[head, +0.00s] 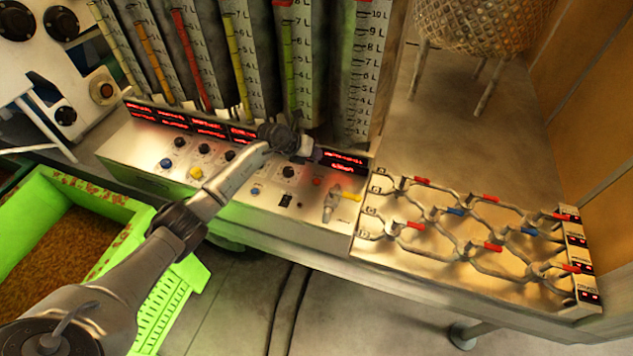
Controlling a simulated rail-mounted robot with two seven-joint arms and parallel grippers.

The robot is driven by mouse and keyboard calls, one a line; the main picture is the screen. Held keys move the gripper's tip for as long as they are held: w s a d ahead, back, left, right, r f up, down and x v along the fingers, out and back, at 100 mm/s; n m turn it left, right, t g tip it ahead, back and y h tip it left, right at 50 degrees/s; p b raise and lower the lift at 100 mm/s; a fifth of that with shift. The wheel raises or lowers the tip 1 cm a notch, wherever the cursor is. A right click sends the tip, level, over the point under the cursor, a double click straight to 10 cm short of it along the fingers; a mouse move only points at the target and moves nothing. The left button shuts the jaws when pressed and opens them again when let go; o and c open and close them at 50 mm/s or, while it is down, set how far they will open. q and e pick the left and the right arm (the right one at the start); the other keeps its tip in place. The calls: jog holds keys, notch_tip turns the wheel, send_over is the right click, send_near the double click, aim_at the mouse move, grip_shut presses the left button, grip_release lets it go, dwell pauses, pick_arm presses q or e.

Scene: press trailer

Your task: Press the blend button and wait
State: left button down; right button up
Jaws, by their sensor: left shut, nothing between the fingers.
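A metal control panel (150,150) runs along the bench, with knobs, small coloured buttons and red lit displays. My left arm reaches over it from the lower left. My left gripper (312,155) is shut and empty, low over the panel's right part, in front of the rightmost display (343,161). A small red button (317,182) lies just below the gripper, and a black knob (288,172) is close by. A blue button (166,163) and a yellow one (196,173) are farther left. I cannot read which one is the blend button. My right gripper is not in view.
Tall graduated tubes (290,60) with coloured levels stand behind the panel. A metal pipe rack with red and blue valves (470,235) lies to the right. A green bin (35,215) stands at left.

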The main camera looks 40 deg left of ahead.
pick_arm(q)
jog(key=shift+f, duration=0.1)
jog(key=b, duration=0.6)
send_over(315, 180)
notch_tip(315, 180, down, 6)
jog(key=shift+d+f, duration=0.1)
jog(key=shift+f, duration=0.05)
jog(key=shift+f+b, duration=0.7)
jog(key=shift+f, duration=0.45)
dwell(0.4)
jog(key=shift+f, duration=0.25)
dwell(0.3)
